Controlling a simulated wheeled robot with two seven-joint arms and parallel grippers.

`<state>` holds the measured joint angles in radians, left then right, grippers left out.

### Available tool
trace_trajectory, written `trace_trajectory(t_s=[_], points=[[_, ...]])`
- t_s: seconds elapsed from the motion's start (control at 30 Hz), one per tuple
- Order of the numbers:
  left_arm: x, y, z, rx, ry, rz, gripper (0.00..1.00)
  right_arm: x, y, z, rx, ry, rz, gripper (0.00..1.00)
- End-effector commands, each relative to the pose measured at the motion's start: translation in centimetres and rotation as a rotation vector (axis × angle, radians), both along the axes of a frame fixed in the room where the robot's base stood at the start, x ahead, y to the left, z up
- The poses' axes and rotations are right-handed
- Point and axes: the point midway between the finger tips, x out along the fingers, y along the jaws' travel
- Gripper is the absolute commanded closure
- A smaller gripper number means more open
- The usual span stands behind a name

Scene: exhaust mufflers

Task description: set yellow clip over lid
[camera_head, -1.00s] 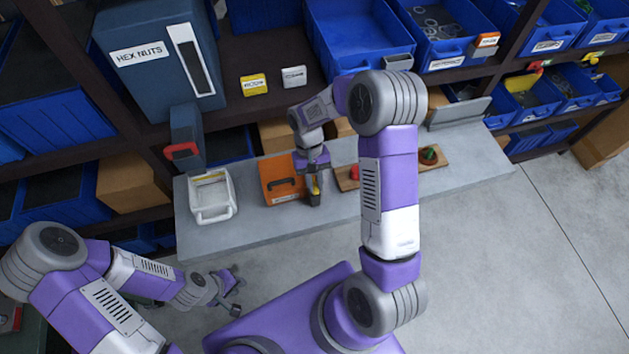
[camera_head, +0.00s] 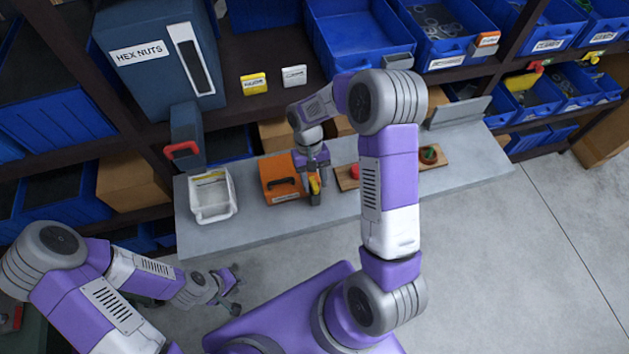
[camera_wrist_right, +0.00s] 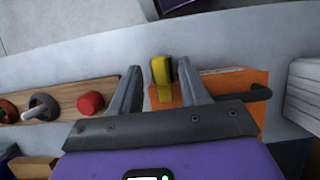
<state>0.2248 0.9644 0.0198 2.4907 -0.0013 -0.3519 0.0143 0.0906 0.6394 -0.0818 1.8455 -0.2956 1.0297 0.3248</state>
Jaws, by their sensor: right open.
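The orange box (camera_head: 278,186) with a dark handle stands on the grey bench. The yellow clip (camera_head: 315,187) is at the box's right side in the head view. My right gripper (camera_head: 311,178) is down at that side. In the right wrist view, the yellow clip (camera_wrist_right: 160,78) stands between the spread fingers of my right gripper (camera_wrist_right: 160,88), with gaps on both sides. The orange box (camera_wrist_right: 235,86) shows behind and right of the fingers there. Whether the clip touches the lid is unclear. My left gripper (camera_head: 236,290) is open and empty in front of the bench.
A white bin (camera_head: 212,214) stands left of the orange box. A wooden board (camera_head: 348,184) with a red knob (camera_wrist_right: 90,103) and other knobs lies on the other side, partly behind my right arm. Shelves with blue bins (camera_head: 360,62) rise behind. The bench front (camera_head: 262,230) is clear.

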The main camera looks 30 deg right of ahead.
Motion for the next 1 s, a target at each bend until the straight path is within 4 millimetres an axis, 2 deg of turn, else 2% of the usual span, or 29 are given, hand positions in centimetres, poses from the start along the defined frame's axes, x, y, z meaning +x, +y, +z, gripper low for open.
trace_trajectory(t_s=[0.2,0.4,0.53,1.0], points=[[0.0,0.0,0.5,0.0,0.0,0.0,0.75,1.5,-0.3,3.5,-0.001,-0.005,0.001,0.55],[0.0,0.0,0.7,0.0,0.0,0.0,0.75,2.4,-0.5,5.9,0.0,-0.002,0.001,0.55],[0.0,0.0,0.8,0.0,0.0,0.0,0.75,2.6,-0.6,6.4,0.0,-0.001,0.001,0.55],[0.0,0.0,0.7,0.0,0.0,0.0,0.75,2.6,-0.6,6.4,0.0,0.0,0.001,0.55]])
